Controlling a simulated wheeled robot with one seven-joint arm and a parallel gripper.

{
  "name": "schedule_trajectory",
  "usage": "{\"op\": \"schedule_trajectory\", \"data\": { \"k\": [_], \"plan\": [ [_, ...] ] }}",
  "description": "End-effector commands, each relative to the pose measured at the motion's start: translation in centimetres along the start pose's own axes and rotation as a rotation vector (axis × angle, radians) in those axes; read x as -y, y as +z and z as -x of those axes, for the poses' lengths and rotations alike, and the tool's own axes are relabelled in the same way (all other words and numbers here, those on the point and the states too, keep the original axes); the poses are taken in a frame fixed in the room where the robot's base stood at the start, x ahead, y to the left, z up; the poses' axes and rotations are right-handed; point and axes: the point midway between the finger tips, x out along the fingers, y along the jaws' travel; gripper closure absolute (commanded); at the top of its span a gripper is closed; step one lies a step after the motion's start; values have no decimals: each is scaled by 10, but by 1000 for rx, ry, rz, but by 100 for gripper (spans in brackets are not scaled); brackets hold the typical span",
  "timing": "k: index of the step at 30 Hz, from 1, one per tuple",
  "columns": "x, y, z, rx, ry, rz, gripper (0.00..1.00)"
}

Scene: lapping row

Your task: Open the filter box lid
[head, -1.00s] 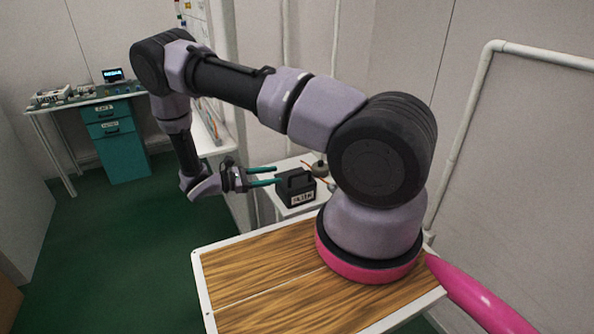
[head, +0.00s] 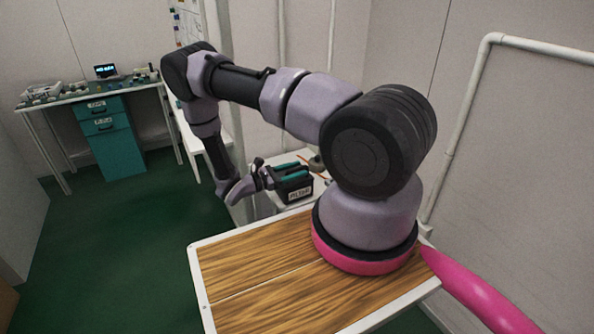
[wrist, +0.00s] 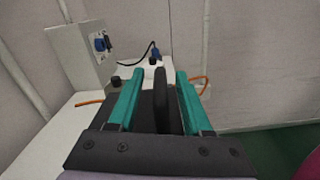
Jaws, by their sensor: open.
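The filter box (head: 294,187) is a small dark box with a white label on its front. It stands on a white surface beyond my wooden deck in the head view. In the wrist view its black upright lid handle (wrist: 161,98) stands between my fingers, and the lid looks shut. My gripper (head: 303,169) has two teal fingers and is open over the box top. In the wrist view the gripper (wrist: 160,76) has one finger on each side of the handle, with small gaps. The fingers and palm hide part of the lid.
A light grey wall box (wrist: 88,52) with a blue connector stands behind left in the wrist view. An orange cable (wrist: 90,102) and a black cable lie near the box. A teal drawer cabinet (head: 113,140) stands far left, with open green floor before it.

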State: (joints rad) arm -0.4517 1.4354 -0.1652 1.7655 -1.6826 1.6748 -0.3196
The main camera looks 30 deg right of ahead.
Motion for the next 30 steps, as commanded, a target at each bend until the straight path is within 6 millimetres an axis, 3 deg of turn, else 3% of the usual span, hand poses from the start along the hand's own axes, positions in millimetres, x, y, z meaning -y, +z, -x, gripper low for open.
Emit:
{"op": "schedule_trajectory", "data": {
  "k": [9, 10, 13, 14, 30],
  "plan": [
    [0, 0, -4, -1, 1, 0, 50],
    [0, 0, -4, -1, 1, 0, 54],
    [0, 0, -4, 0, 0, 0, 92],
    [0, 0, -4, -1, 1, 0, 100],
    [-1, 0, -3, -2, 1, -2, 100]
  ]
}}
